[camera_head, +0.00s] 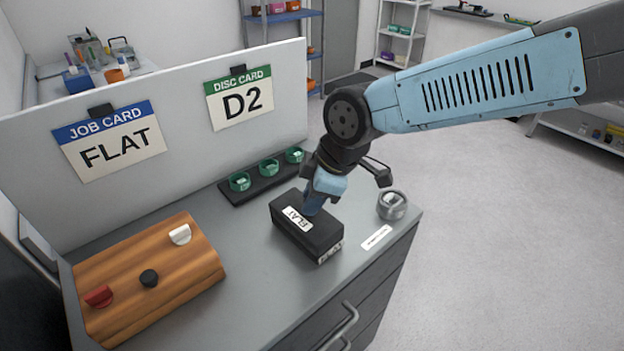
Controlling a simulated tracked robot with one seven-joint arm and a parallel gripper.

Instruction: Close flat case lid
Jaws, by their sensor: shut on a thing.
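The flat case (318,252) is a black box with a white FLAT label on top, and it stands on the grey bench near its right end. Its lid (325,234) appears to lie flat over the box, with no inside showing. I cannot tell whether a thin gap is left at the seam. My gripper (312,208) points down at the top of the case, at the lid's back part, and is shut on the lid. The fingertips are small here and partly merge with the case, so the exact grip is unclear.
A grey round holder (392,206) stands right of the case, near the bench edge. Green rings (268,168) sit in a black rack behind. A wooden block (150,275) with knobs is at left. A white panel (190,130) with two cards stands along the back.

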